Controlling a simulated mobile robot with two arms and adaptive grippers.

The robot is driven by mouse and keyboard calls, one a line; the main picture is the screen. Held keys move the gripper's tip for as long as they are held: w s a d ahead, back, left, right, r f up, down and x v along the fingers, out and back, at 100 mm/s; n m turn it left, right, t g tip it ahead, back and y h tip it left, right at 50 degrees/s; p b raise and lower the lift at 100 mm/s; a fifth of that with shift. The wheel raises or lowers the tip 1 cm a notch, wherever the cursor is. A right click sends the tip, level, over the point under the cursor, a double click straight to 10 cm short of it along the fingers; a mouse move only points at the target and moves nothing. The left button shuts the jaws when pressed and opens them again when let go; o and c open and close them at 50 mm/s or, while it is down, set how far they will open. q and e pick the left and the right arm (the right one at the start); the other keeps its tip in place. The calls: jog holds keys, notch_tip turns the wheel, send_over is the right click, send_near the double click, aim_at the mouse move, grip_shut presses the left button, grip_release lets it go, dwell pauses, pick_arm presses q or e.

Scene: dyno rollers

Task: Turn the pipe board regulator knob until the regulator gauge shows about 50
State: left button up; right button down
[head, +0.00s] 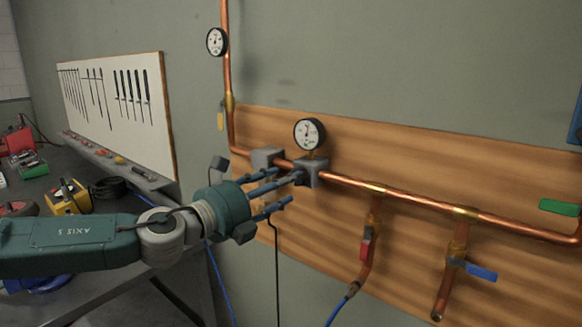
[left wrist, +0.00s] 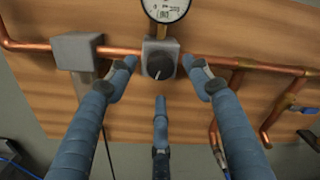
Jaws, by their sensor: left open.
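The regulator knob (left wrist: 160,65) is a round black knob with a pale pointer mark, on the front of a grey regulator block (head: 312,171). The regulator gauge (head: 309,134) is a round white dial with a black rim just above the block; it also shows, cut off, at the top of the left wrist view (left wrist: 168,8). Its reading is too small to tell. My left gripper (left wrist: 160,78) is open in front of the knob, with its fingers spread around it at left, right and below. I cannot tell whether any finger touches it. In the head view the fingers hide the knob. My right gripper is not in view.
Copper pipe (head: 410,201) runs across the wooden board (head: 330,225). A second grey block (head: 267,158) sits left of the regulator. A red-handled valve (head: 366,246) and a blue-handled valve (head: 482,271) hang to the right. Another gauge (head: 216,41) is upper left. A cluttered bench (head: 120,235) stands left.

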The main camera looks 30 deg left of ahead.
pick_arm(q)
jog(key=shift+w+d+p, duration=0.15)
jog(key=shift+w+p, duration=0.35)
jog(key=shift+w, duration=0.35)
jog(key=shift+w+d+p, duration=0.1)
jog(key=shift+w+p, duration=0.35)
jog(key=shift+w, duration=0.35)
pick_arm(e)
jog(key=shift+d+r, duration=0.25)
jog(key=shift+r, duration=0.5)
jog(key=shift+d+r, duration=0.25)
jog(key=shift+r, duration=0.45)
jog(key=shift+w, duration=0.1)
pick_arm(q)
jog(key=c, duration=1.2)
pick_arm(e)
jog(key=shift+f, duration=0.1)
